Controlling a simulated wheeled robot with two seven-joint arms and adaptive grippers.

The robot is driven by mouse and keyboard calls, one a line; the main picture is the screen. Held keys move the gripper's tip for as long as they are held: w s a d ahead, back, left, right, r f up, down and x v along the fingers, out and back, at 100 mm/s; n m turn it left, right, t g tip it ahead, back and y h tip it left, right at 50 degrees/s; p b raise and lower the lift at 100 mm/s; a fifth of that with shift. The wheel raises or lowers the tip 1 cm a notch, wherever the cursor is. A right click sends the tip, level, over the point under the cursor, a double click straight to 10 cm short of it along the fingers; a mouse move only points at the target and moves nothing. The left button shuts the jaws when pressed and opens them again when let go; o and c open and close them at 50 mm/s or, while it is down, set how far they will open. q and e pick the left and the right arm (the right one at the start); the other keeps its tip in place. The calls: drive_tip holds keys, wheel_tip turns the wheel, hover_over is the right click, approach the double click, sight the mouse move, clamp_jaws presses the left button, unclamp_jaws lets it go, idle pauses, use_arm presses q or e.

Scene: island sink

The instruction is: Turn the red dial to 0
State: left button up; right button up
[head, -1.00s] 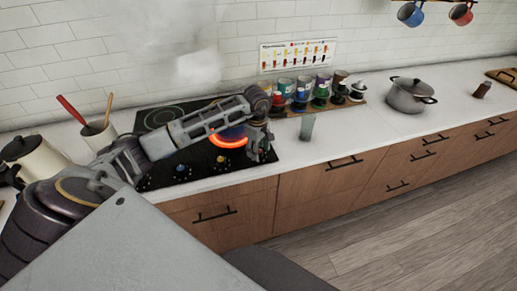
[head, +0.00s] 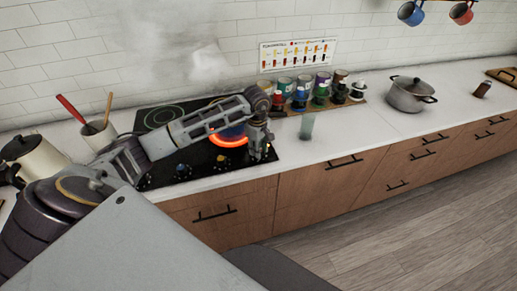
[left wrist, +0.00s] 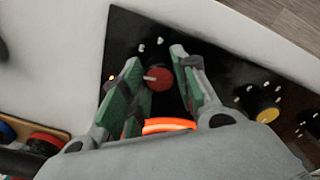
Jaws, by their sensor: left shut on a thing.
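The red dial (left wrist: 158,78) is on the black cooktop (left wrist: 130,45), with its white pointer mark toward the left of the left wrist view. My left gripper (left wrist: 155,72) has its green-padded fingers on either side of the dial and is shut on it. In the head view my left gripper (head: 261,152) points down at the right front corner of the cooktop (head: 205,165), and it hides the red dial there. My right gripper is not in view.
A yellow dial (left wrist: 267,112) is nearby. A glass (head: 307,126) stands right of the cooktop, with several jars behind it.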

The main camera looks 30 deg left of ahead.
use_arm(q)
drive_tip(key=shift+n, duration=0.4)
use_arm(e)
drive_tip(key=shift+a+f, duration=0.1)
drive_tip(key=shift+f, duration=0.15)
use_arm(q)
drive_tip(key=shift+f+n+b, duration=0.1)
drive_tip(key=shift+n+b, duration=0.55)
drive_tip(key=shift+n, duration=0.05)
drive_tip(key=n+b, duration=0.1)
drive_tip(key=n, duration=0.1)
drive_tip(key=shift+n, duration=0.4)
drive_tip(key=n+b, duration=0.1)
drive_tip(key=n, duration=0.2)
drive_tip(key=shift+n, duration=0.3)
drive_tip(key=n+b, duration=0.1)
drive_tip(key=n, duration=0.4)
drive_tip(key=shift+b, duration=0.4)
drive_tip(key=shift+n, duration=1.2)
drive_tip(key=shift+w, duration=0.1)
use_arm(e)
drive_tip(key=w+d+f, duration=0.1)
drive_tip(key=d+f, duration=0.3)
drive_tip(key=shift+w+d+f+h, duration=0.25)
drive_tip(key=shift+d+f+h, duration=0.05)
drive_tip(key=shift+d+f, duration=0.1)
